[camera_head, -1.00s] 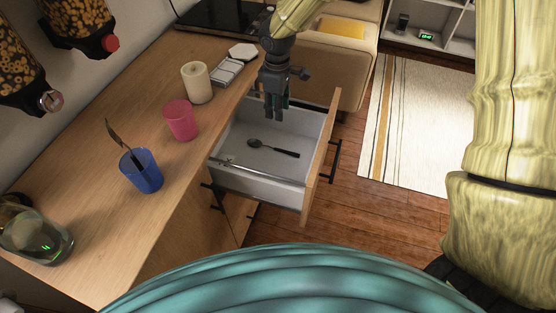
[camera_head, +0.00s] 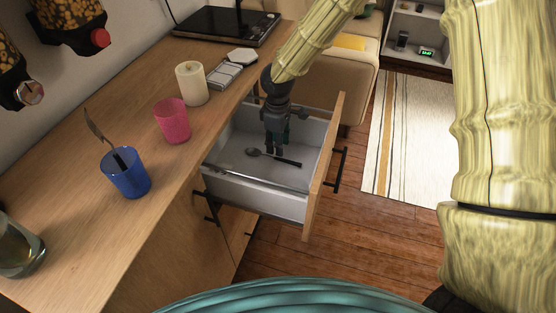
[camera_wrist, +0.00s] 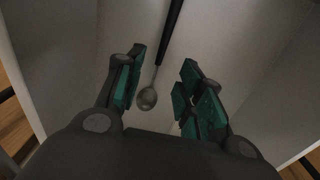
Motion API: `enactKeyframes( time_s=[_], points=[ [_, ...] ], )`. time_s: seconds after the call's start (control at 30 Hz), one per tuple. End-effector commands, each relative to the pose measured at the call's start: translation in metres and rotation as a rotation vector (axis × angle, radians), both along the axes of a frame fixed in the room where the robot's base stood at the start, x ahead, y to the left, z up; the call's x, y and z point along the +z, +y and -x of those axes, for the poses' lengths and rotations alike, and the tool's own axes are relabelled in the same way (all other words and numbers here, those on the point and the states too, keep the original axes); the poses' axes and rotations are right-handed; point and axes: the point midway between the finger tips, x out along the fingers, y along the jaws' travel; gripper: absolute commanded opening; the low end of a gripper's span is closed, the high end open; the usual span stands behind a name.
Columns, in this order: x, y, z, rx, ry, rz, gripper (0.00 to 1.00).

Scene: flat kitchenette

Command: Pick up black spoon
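The black spoon (camera_head: 274,157) lies flat on the bottom of the open drawer (camera_head: 258,202). In the wrist view the spoon (camera_wrist: 148,97) has a metal-looking bowl and a black handle running up and away. My gripper (camera_head: 275,150) points down inside the drawer, above the spoon as seen from the head. In the wrist view my gripper (camera_wrist: 160,95) is open, with its teal-padded fingers apart. The spoon's bowl shows between the fingers, closer to the left one. Nothing is held. I cannot tell the exact height above the spoon.
The drawer walls and front panel (camera_head: 325,165) surround my gripper closely. On the counter stand a blue cup (camera_head: 127,179) with a utensil, a pink cup (camera_head: 172,122) and a candle (camera_head: 191,84). A beige chair (camera_head: 335,80) stands behind the drawer.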

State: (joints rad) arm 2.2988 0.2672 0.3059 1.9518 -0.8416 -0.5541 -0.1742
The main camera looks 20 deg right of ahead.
Motion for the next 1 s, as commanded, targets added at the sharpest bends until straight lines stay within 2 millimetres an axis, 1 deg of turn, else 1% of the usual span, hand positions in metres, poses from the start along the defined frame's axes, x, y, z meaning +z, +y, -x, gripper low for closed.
enactKeyframes(
  time_s=[0.17, 0.4, 0.5, 0.6, 0.83, 0.97, 1.0],
  points=[
    [-0.014, 0.0, 0.001, 0.0, 0.001, 0.0, 0.38],
    [-0.045, -0.001, 0.001, 0.0, 0.002, -0.001, 0.38],
    [-0.053, -0.001, 0.001, 0.0, 0.001, -0.001, 0.38],
    [-0.057, -0.001, 0.0, 0.0, 0.0, 0.0, 0.38],
    [-0.057, -0.001, 0.0, 0.0, 0.0, 0.0, 0.38],
    [-0.057, -0.001, 0.0, 0.0, 0.0, 0.0, 0.14],
    [-0.057, -0.001, 0.0, 0.0, 0.0, 0.0, 0.07]
  ],
)
